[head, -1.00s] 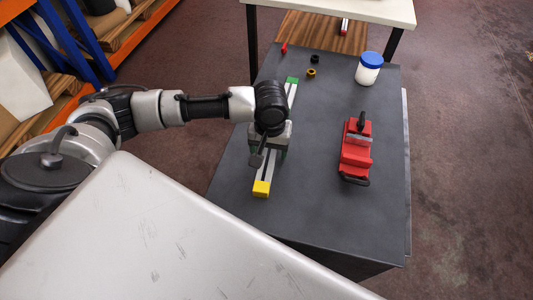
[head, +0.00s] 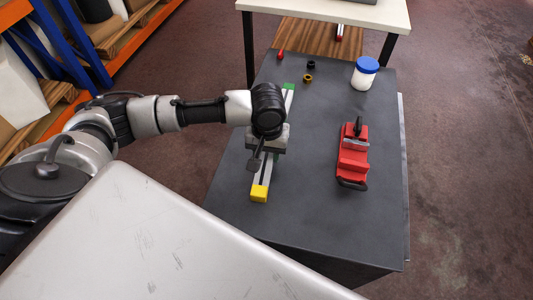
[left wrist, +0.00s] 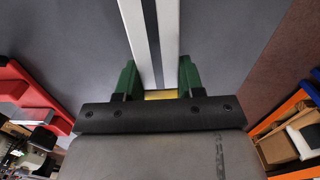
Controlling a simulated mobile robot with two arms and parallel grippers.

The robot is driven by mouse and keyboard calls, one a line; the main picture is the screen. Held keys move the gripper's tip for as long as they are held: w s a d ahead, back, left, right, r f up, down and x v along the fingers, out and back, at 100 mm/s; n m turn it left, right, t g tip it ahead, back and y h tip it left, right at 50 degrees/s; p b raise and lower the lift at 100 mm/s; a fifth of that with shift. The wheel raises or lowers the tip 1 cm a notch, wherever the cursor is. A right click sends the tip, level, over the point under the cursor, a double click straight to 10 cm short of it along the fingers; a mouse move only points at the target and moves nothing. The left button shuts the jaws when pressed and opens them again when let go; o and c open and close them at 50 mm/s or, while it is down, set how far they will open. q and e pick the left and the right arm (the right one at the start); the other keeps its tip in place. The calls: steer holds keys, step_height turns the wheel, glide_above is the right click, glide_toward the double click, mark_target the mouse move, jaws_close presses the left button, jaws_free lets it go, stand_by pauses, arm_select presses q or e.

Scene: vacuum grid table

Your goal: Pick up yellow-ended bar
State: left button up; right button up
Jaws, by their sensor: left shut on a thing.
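The bar (head: 259,187) is long and pale with a dark stripe, a yellow near end and a green far end. It lies along the left part of the dark grey table top. My left gripper (head: 260,160) is over its middle and hides part of it. In the left wrist view the green fingers (left wrist: 155,82) stand on both sides of the bar (left wrist: 150,35), shut on it. Whether the bar touches the table there cannot be told. My right gripper is in no view.
The dark table (head: 310,210) also holds a red clamp-like tool (head: 352,160) at right, a white jar with blue lid (head: 364,74), a small red piece (head: 280,55), a black ring (head: 311,65) and a brass ring (head: 307,78). A white table (head: 330,13) stands behind.

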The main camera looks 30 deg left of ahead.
arm_select(q)
steer(key=r, duration=0.2)
steer(key=d+r, duration=0.1)
steer(key=r, duration=0.1)
steer(key=shift+w+d, duration=0.1)
steer(key=shift+w, duration=0.25)
steer(key=w+d+r+p, duration=0.5)
steer(key=d+r+p, duration=0.2)
steer(key=r, duration=0.3)
steer(key=shift+w+d+r, duration=0.15)
steer(key=shift+d+r, duration=0.15)
steer(key=shift+d, duration=0.6)
stand_by(1.3)
